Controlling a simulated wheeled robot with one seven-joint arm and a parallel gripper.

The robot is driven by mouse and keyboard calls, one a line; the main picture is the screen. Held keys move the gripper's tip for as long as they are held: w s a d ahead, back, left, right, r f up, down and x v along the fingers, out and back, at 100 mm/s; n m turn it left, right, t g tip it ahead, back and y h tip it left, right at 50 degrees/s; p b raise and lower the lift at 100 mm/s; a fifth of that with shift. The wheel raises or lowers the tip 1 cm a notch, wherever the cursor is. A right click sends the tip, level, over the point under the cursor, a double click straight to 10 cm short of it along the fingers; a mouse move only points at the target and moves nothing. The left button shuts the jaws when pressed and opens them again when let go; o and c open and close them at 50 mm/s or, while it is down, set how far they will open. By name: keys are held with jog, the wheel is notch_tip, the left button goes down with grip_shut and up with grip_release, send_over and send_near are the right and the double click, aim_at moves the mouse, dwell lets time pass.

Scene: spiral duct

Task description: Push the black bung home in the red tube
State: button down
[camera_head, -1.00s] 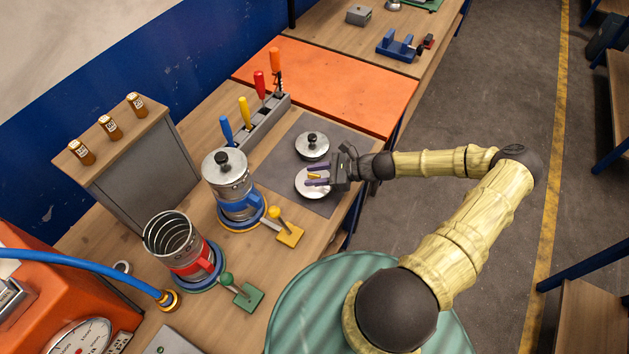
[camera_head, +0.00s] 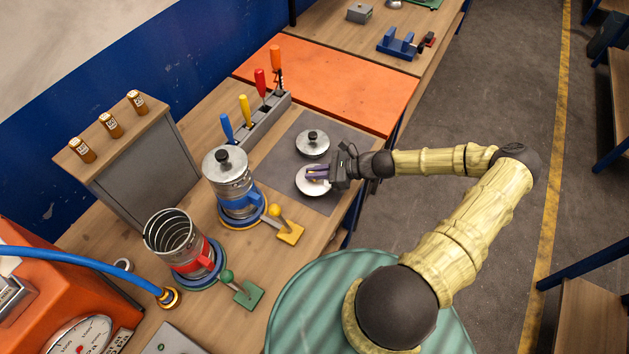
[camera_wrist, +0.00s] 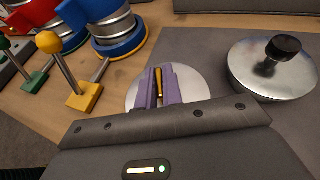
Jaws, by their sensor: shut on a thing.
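The red tube (camera_head: 172,236) is a ribbed metal duct with a red clamp, standing upright and open-topped at the front left. A bung with a black knob (camera_head: 312,143) lies on the grey mat; it also shows at the right of the wrist view (camera_wrist: 275,72). A second silver bung (camera_head: 311,187) lies nearer on the mat. My gripper (camera_head: 317,173) is over this second bung, its purple fingers shut on the narrow, amber-coloured knob, seen between them in the wrist view (camera_wrist: 159,84). The fingers hide most of that knob.
A blue-clamped tube (camera_head: 236,192) with a black-knobbed lid on top stands between the red tube and the mat (camera_head: 334,139). Yellow-knobbed (camera_head: 288,232) and green-knobbed levers (camera_head: 243,291) stick out in front. A tool rack (camera_head: 258,125) stands behind; a blue hose (camera_head: 90,261) crosses front left.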

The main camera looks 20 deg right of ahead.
jog(key=shift+r, duration=0.1)
notch_tip(320, 180, up, 10)
jog(key=b, duration=0.2)
jog(key=shift+b, duration=0.4)
dwell(0.5)
